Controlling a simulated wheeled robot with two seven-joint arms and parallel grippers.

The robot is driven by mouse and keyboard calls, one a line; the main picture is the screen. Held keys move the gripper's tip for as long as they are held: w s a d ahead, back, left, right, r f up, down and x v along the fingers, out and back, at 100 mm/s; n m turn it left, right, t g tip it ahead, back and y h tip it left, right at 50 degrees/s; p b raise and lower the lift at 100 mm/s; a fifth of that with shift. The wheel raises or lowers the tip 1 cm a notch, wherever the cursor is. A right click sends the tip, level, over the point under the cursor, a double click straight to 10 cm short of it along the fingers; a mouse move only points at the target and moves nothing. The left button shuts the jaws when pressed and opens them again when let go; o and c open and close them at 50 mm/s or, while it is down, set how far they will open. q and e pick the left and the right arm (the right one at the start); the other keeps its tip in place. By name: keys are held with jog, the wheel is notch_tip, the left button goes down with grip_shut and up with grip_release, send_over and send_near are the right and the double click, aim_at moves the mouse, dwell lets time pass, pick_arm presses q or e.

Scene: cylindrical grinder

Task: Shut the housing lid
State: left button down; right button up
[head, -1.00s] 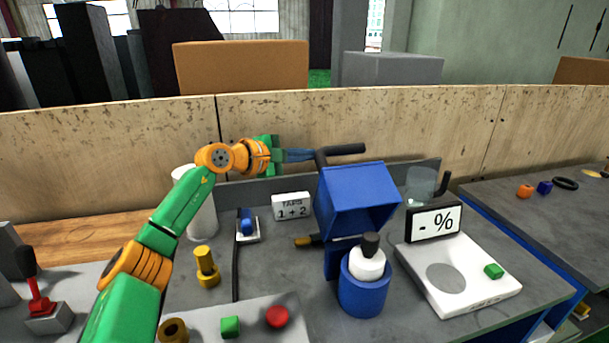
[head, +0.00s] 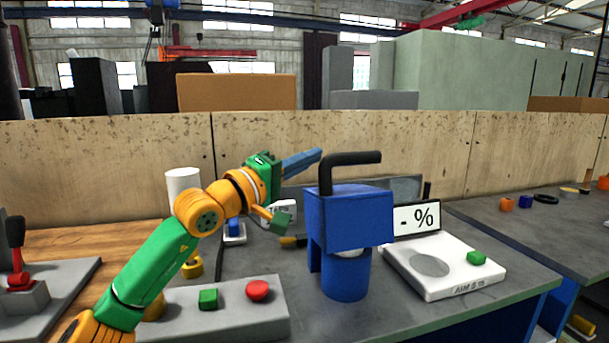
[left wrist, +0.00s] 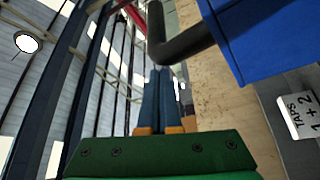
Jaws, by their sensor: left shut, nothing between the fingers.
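I cannot tell whether the lid is fully seated. Its bent black handle (head: 352,158) stands up from the top and points right. My left gripper (head: 319,153) is shut and empty, with its blue fingertips just left of the handle's bend. In the left wrist view the fingertips (left wrist: 160,72) are close to the handle (left wrist: 183,43), with the lid (left wrist: 265,35) at upper right. I cannot tell whether they touch. My right gripper is not in view.
A white scale (head: 445,268) with a "- %" display (head: 416,219) stands to the right. A grey panel with a green button (head: 208,299) and a red button (head: 258,290) lies at front left. A wooden wall (head: 400,150) runs behind the bench.

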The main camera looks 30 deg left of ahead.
aim_at(319, 169)
pick_arm(q)
jog(key=s+d+f+m+b, duration=0.1)
jog(key=d+f+b, duration=0.1)
jog(key=shift+s+m+t+h+b, duration=0.3)
jog(key=shift+s+m+h+b, duration=0.05)
jog(key=shift+m+h+b, duration=0.05)
jog(key=shift+s+d+f+m+b, duration=0.1)
jog(key=shift+s+d+m+b, duration=0.35)
jog(key=shift+m+b, duration=0.2)
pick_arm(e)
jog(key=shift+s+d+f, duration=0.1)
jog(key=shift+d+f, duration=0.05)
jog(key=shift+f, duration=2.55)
